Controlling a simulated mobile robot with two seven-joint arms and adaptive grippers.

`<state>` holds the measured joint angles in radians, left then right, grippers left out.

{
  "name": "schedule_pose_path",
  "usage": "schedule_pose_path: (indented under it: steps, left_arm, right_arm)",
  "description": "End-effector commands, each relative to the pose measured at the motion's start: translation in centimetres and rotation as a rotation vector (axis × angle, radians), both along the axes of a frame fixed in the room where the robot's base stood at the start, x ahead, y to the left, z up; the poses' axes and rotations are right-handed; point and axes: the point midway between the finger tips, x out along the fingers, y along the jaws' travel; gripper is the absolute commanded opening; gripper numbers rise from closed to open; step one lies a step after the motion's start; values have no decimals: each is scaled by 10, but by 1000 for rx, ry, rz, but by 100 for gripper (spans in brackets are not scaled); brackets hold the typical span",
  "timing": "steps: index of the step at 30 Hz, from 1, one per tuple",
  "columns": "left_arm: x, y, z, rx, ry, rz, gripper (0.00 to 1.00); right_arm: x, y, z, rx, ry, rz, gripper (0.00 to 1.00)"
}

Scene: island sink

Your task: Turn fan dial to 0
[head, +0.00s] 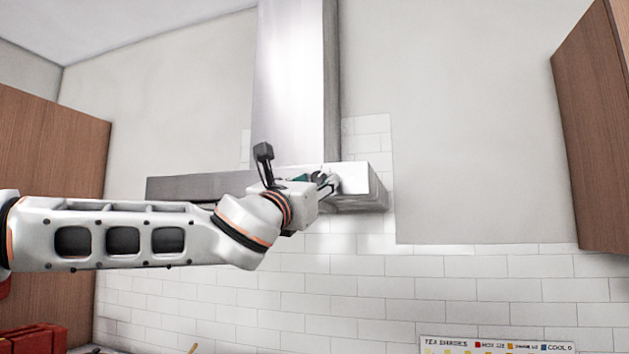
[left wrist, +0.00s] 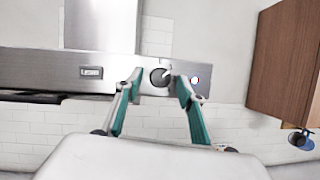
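The fan dial (left wrist: 160,76) is a round dark knob with a light mark on the front of the steel range hood (left wrist: 40,66). In the left wrist view it lies between my left gripper's fingertips (left wrist: 158,82). The fingers are apart, one on each side of the dial, and the right tip looks very close to its edge. I cannot tell whether either finger touches it. In the head view my left gripper (head: 325,185) is at the hood's front (head: 357,178) and mostly hides the dial. My right gripper is not in view.
A small lit button (left wrist: 194,80) is right of the dial, and a label plate (left wrist: 91,72) is at the left. A wooden cabinet (head: 595,125) hangs at the right. White tiles (head: 450,288) cover the wall below. A red object (head: 32,340) is at the lower left.

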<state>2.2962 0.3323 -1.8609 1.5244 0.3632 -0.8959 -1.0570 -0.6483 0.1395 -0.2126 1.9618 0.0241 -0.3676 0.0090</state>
Motion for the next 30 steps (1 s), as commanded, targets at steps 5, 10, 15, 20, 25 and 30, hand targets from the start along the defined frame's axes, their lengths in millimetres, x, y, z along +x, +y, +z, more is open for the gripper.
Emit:
schedule_pose_path:
  steps: [5,10,15,20,25,30]
  left_arm:
    - [0,0,-1,0,0,0,34]
    - [0,0,0,0,0,0,1]
    - [0,0,-1,-4,2,0,1]
    - [0,0,-2,-35,11,1,1]
    - [0,-1,-4,-116,39,0,1]
    - [1,-3,-6,-240,82,0,1]
  right_arm:
    - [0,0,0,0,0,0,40]
    - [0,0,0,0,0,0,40]
    - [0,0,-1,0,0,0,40]
    - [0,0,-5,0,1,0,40]
    - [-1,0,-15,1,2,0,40]
    - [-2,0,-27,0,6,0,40]
